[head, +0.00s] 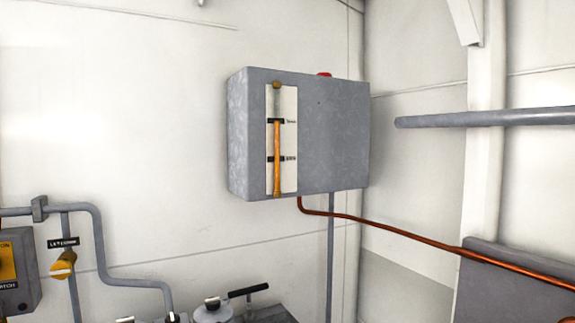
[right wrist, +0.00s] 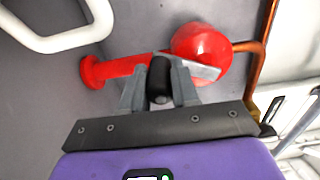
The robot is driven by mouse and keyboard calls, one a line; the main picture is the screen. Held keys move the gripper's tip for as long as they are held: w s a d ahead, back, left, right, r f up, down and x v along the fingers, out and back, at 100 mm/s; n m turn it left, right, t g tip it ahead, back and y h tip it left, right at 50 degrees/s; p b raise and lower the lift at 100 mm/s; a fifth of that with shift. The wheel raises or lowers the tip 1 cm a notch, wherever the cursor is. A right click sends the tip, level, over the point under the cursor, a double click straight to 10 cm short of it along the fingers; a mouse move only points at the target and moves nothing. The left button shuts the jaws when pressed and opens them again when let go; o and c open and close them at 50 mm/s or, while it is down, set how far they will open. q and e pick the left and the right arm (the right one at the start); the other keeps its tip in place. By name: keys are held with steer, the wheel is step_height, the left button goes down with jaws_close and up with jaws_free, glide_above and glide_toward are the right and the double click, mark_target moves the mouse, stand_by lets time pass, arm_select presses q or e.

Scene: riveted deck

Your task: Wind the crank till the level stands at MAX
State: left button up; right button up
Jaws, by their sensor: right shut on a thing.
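A grey tank (head: 335,130) hangs on the wall in the head view. Its front bears a level gauge (head: 277,140) with a clear tube and amber liquid. The top of the amber column stands at about the upper dark mark (head: 275,121), well above the lower mark (head: 275,158); the mark labels are too small to read surely. In the right wrist view my right gripper (right wrist: 159,85) is shut on the black handle (right wrist: 159,77) of the crank. A pale crank bar (right wrist: 202,70) lies beside the red pump body (right wrist: 203,50). My left gripper is not in view.
A copper pipe (head: 400,230) runs from the tank's underside to the lower right; one also shows by the pump (right wrist: 255,65). A white curved rail (right wrist: 65,38) is near the pump. Grey pipes and a yellow valve handle (head: 63,264) are at lower left.

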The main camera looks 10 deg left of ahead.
steer(key=shift+w+a+f, duration=0.1)
steer(key=shift+a+f, duration=0.25)
steer(key=shift+a, duration=0.1)
steer(key=o, duration=1)
steer(key=shift+w, duration=0.1)
steer(key=o, duration=0.7)
steer(key=shift+d+r, duration=0.2)
steer(key=v, duration=0.9)
steer(key=shift+d, duration=0.1)
